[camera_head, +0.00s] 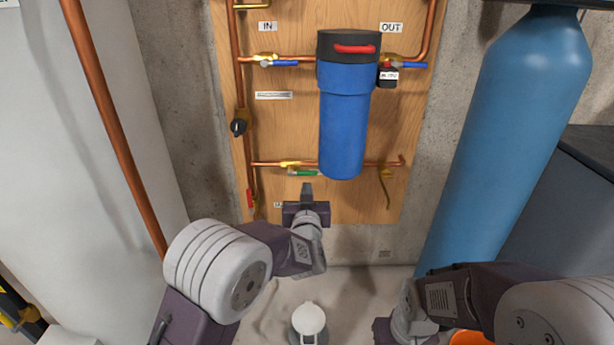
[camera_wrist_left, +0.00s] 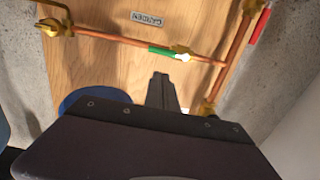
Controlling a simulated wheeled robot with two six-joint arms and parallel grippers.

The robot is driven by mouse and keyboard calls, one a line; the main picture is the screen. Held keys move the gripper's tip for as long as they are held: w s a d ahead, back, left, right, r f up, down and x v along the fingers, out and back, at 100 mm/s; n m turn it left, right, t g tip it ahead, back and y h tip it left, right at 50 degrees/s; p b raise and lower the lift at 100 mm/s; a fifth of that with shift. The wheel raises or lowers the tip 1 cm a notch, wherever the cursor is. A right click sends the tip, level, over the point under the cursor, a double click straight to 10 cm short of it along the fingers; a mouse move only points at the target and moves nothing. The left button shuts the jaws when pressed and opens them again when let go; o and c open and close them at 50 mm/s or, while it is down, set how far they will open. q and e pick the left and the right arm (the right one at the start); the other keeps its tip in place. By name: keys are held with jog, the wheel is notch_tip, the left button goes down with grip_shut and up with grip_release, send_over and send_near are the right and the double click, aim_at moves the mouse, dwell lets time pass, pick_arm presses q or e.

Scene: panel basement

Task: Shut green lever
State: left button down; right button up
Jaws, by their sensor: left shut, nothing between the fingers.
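The green lever (camera_head: 304,172) is on a brass valve in the lower horizontal copper pipe, left of the blue filter's bottom end. It lies nearly in line with the pipe. In the left wrist view the green lever (camera_wrist_left: 161,51) also runs along the pipe, beside the bright valve body. My left gripper (camera_head: 307,188) is shut and empty, its fingertips just below the lever with a small gap seen in the picture. The fingers also show in the left wrist view (camera_wrist_left: 161,80). My right gripper's dark body (camera_head: 386,330) is low at the bottom edge; its fingers cannot be made out.
The blue filter housing (camera_head: 343,120) hangs on the wooden board (camera_head: 285,130). A red lever (camera_head: 250,198) is lower left, a black knob (camera_head: 238,127) above it, and a yellow lever (camera_head: 386,190) right. A blue tank (camera_head: 510,140) stands right; a white jug (camera_head: 309,320) is below.

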aim_at(307, 172)
pick_arm(q)
jog(key=w, duration=1)
jog(key=shift+f, duration=0.25)
jog(key=shift+p, duration=0.3)
